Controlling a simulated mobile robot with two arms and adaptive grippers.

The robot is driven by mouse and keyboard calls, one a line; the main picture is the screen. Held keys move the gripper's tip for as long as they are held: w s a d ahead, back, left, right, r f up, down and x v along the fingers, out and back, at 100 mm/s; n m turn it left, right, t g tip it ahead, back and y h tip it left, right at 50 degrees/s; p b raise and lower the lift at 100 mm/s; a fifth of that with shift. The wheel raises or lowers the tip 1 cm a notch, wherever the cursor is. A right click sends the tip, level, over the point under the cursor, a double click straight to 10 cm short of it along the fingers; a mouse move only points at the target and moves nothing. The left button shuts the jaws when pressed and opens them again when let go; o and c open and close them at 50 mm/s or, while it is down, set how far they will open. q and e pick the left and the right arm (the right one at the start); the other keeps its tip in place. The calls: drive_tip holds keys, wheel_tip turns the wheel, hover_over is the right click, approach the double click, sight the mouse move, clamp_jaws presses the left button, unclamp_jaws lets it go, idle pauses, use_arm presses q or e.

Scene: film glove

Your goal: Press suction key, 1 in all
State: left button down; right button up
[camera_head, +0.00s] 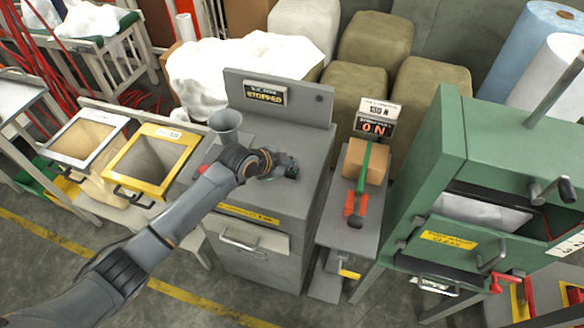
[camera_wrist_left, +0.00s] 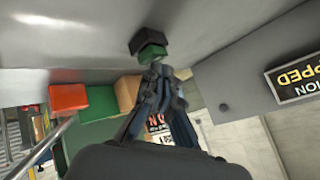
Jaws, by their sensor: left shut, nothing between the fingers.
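The grey suction machine (camera_head: 262,190) stands at the centre, and its sign (camera_head: 265,93) reads "STOPPED". The sign (camera_wrist_left: 295,72) shows upside down at the right of the left wrist view. A green key (camera_wrist_left: 152,52) on a dark base sits on the grey surface. My left gripper (camera_head: 284,168) is over the machine's top. In the left wrist view its fingers (camera_wrist_left: 157,75) are shut and empty, with the tips right at the green key. I cannot tell whether they touch it. In the head view the gripper largely hides the key. My right gripper is not in view.
A red block-like part (camera_wrist_left: 69,98) shows in the left wrist view.

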use_arm(q)
drive_tip(key=shift+f, duration=0.4)
drive_tip(key=shift+r, duration=0.1)
idle(0.4)
drive_tip(key=shift+r+p, duration=0.65)
drive_tip(key=shift+r, duration=0.2)
wheel_tip(320, 180, up, 5)
drive_tip(key=p, duration=0.4)
drive_tip(key=shift+r+p, duration=0.1)
drive_tip(key=shift+p, duration=0.2)
